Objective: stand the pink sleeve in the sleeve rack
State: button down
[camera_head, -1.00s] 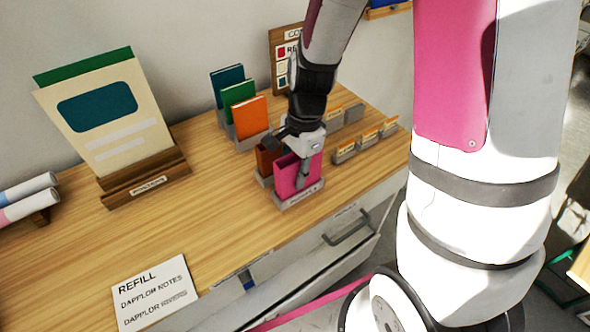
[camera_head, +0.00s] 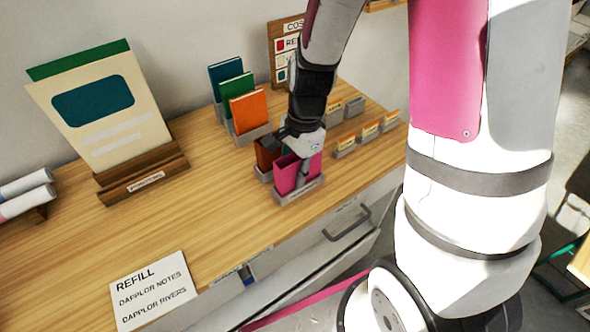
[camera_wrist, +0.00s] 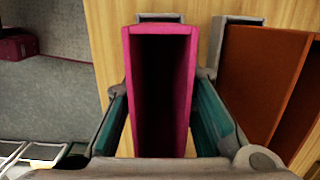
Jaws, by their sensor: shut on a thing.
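The pink sleeve (camera_head: 287,175) is an open-topped upright box at the table's front edge. It stands in the front holder of the grey sleeve rack (camera_head: 301,194), with the rack's lip showing below it. My gripper (camera_head: 304,165) is over the sleeve from above and shut on it. In the wrist view the pink sleeve (camera_wrist: 160,34) sits between my two teal finger pads, and its inside is dark and looks empty. A grey end of the rack (camera_wrist: 159,17) shows just beyond it. Whether the sleeve's base touches the rack floor is hidden.
A brown sleeve (camera_head: 266,152) stands close behind, also in the wrist view (camera_wrist: 262,75). Teal, green and orange books (camera_head: 249,110) stand further back. Small grey card holders (camera_head: 368,136) are to the right. A refill sign (camera_head: 150,290) lies front left. A drawer (camera_head: 345,228) is below.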

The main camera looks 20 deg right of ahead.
jog(key=c, duration=1.2)
grip_release()
jog(key=shift+c, duration=0.2)
notch_tip(320, 180, up, 12)
jog(key=d, duration=0.1)
jog(key=shift+w+d, duration=0.15)
jog(key=shift+d, duration=0.15)
